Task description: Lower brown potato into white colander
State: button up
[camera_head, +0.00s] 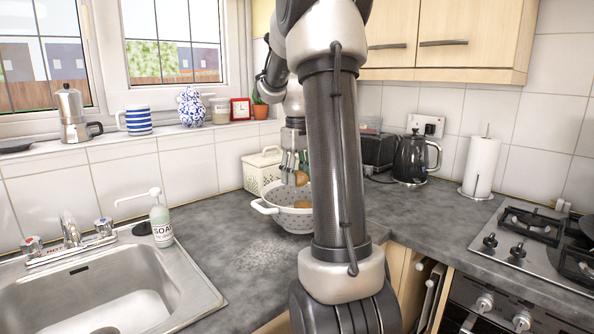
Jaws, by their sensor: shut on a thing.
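The brown potato (301,178) shows between the fingertips of my gripper (296,170), which points down and is shut on it. The white colander (279,211) stands on the grey worktop, with holes in its wall and a handle at its left. The potato is over the colander's opening, at about the height of its back rim in the picture. I cannot tell how far it is from the colander's bottom. My arm hides the colander's right side and part of its inside.
A cream lidded bin (261,169) stands close behind the colander. The sink (110,290) with a soap bottle (160,226) is at the left. A black kettle (411,158), a paper roll (481,168) and a hob (540,238) are at the right. Worktop left of the colander is clear.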

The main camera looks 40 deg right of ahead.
jog(key=shift+f, duration=3.45)
jog(key=shift+f, duration=0.1)
jog(key=o, duration=1.3)
notch_tip(320, 180, up, 12)
